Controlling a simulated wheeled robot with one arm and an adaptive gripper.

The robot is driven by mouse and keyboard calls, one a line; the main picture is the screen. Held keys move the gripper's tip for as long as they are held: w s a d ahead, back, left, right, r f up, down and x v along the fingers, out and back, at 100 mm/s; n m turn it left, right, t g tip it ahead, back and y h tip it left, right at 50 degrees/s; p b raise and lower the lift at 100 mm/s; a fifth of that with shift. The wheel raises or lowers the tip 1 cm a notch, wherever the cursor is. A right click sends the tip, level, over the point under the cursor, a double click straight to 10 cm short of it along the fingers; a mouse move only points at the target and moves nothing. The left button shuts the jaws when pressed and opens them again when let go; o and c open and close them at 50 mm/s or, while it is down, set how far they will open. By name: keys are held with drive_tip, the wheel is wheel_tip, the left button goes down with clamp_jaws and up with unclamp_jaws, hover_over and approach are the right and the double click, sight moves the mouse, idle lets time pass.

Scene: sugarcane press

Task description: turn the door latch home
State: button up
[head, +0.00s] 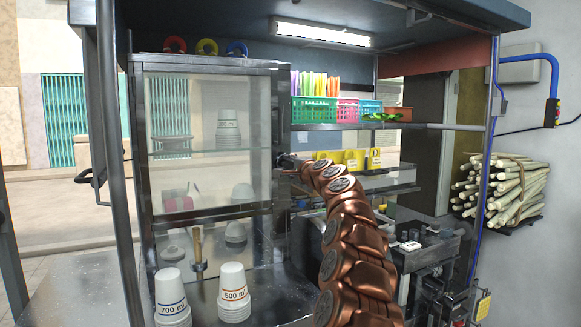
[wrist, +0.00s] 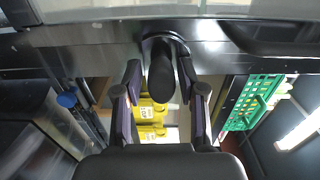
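The door latch (wrist: 162,72) shows in the wrist view as a black rounded handle on a round base, set in a dark metal frame. My gripper (wrist: 161,88) has one finger on each side of the handle, with a visible gap on both sides. It is open and holds nothing. In the head view my gripper (head: 291,161) is at the right edge of the glass-fronted cabinet (head: 212,68). It is small there, and the latch cannot be made out clearly beside it. The glass door (head: 195,130) appears to lie flush with the cabinet front.
Cup stacks (head: 233,290) stand on the counter below the cabinet. A shelf (head: 430,126) with coloured baskets (head: 314,110) is at the right. In the wrist view a green basket (wrist: 240,110) and yellow items (wrist: 150,132) lie beyond the fingers. Bundled cane (head: 505,190) is far right.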

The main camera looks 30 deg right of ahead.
drive_tip(key=shift+o, duration=0.6)
drive_tip(key=shift+s+d, duration=0.1)
drive_tip(key=s+a, duration=0.1)
drive_tip(key=s, duration=1.1)
idle(0.4)
drive_tip(key=shift+w+a, duration=0.1)
idle(0.4)
